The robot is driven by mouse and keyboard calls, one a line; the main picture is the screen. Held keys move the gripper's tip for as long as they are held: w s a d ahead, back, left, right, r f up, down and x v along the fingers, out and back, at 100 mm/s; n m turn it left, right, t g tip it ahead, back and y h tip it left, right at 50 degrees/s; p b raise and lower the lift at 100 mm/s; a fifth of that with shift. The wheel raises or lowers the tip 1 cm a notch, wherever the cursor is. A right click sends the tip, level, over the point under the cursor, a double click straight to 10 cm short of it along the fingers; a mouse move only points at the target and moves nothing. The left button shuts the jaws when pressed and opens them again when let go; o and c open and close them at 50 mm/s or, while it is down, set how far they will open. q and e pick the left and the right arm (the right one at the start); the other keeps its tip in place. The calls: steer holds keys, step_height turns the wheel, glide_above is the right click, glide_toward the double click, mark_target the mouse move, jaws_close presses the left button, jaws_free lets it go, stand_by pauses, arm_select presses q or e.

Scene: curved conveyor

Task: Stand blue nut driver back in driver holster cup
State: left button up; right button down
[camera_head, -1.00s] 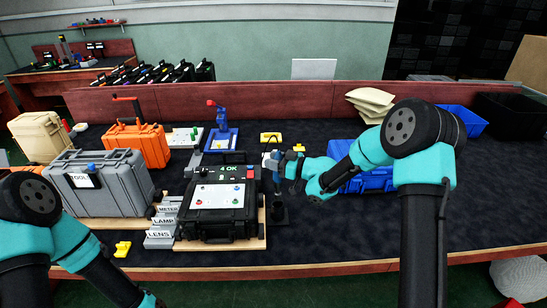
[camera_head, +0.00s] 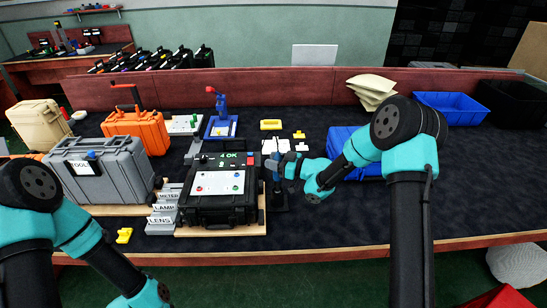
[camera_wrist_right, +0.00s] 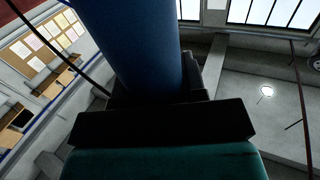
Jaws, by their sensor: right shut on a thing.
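The blue nut driver (camera_head: 276,174) is upright in my right gripper (camera_head: 275,163), beside the right side of the black case. In the right wrist view its thick blue handle (camera_wrist_right: 145,45) rises from between the dark jaws (camera_wrist_right: 160,112). The dark driver holster cup (camera_head: 280,202) stands on the table right of the case, directly below the driver. The driver's lower end lines up with the cup; I cannot tell whether it is inside or just above it. My left arm is at the lower left, and its gripper is out of frame.
The black case (camera_head: 222,212) on a wooden board stands close left of the cup. Yellow blocks (camera_head: 271,125) and white cards lie farther back. The dark mat at front right is clear.

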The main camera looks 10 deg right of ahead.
steer(key=shift+f, duration=1.9)
jaws_free()
steer(key=v, duration=1.7)
steer(key=shift+s+d, duration=0.15)
